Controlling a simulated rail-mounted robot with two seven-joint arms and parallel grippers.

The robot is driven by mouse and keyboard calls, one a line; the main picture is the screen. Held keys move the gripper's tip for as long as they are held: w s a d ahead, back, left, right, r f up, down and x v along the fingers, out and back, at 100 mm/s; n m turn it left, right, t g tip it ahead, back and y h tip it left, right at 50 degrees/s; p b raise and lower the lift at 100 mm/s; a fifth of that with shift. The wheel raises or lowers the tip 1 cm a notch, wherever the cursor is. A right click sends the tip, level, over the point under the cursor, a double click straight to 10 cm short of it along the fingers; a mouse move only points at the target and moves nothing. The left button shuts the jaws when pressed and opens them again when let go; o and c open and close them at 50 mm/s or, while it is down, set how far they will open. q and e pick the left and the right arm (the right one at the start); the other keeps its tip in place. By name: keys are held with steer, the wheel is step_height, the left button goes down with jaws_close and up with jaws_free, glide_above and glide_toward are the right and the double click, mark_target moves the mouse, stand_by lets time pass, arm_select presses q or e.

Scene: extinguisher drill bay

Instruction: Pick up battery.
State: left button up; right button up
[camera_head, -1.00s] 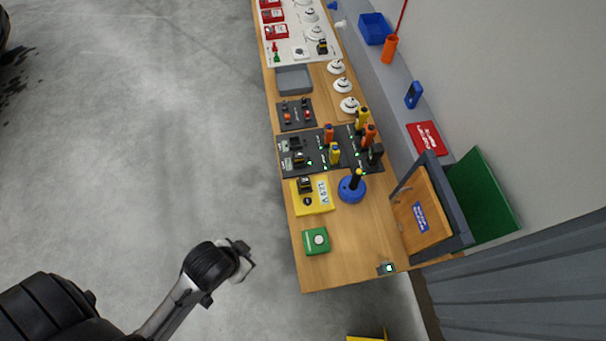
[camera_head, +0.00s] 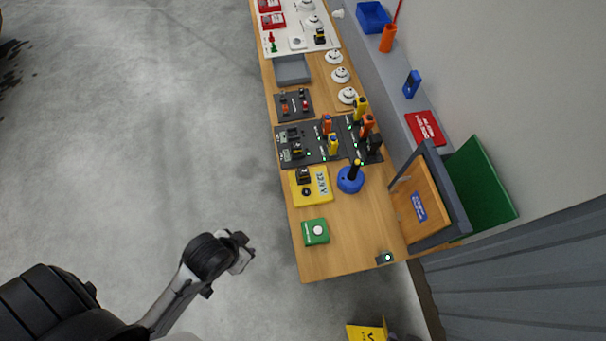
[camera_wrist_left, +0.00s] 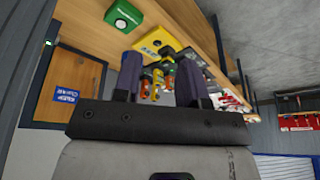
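A small black battery-like block (camera_head: 303,175) sits on the yellow tester (camera_head: 311,198) near the bench's front edge. Similar black blocks (camera_head: 298,150) sit on the dark charging mat (camera_head: 316,155) just beyond it, and another dark block (camera_head: 320,37) stands on the far white board. I cannot tell which block the task means. My left gripper (camera_head: 246,252) is over the floor, left of the bench's near end, apart from everything. In the left wrist view its two fingers (camera_wrist_left: 160,72) stand apart with nothing held between them. My right gripper is not in view.
The wooden bench (camera_head: 360,240) carries a green box (camera_head: 315,231), a blue round-based tool (camera_head: 350,180) and several orange and yellow tools. A framed board (camera_head: 425,205) stands at its right side. A yellow floor sign (camera_head: 367,331) is below.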

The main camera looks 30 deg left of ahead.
arm_select(q)
steer(key=o, duration=0.5)
